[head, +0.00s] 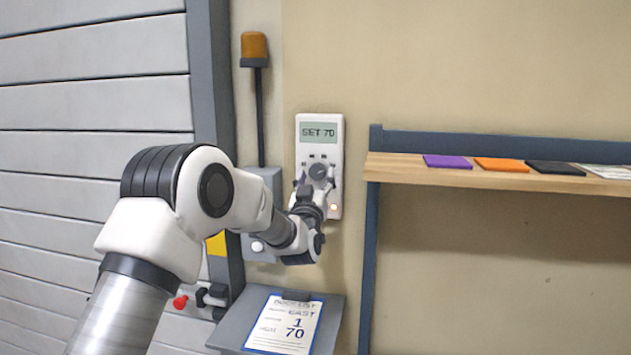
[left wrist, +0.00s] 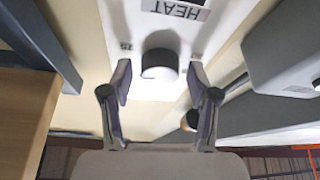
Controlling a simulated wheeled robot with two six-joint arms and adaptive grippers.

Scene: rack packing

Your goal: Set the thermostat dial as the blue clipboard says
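The white thermostat (head: 334,195) hangs on the beige wall in the head view. Its screen (head: 319,132) reads "SET 70", and an orange light glows low on its front. Its grey round dial (head: 318,169) also shows in the left wrist view (left wrist: 159,64), beside an upside-down "HEAT" label. My left gripper (head: 315,183) is at the thermostat, fingers apart on either side of the dial with gaps to it (left wrist: 160,82). The blue clipboard (head: 286,324) lies on a grey slanted stand; its sheet shows "EAST", "1" and "70". My right gripper is out of view.
A wooden shelf (head: 450,174) with purple, orange and black flat items is to the right. An amber beacon (head: 254,45) on a pole and a grey wall box (head: 262,185) stand left of the thermostat. A slatted grey door (head: 90,90) fills the left.

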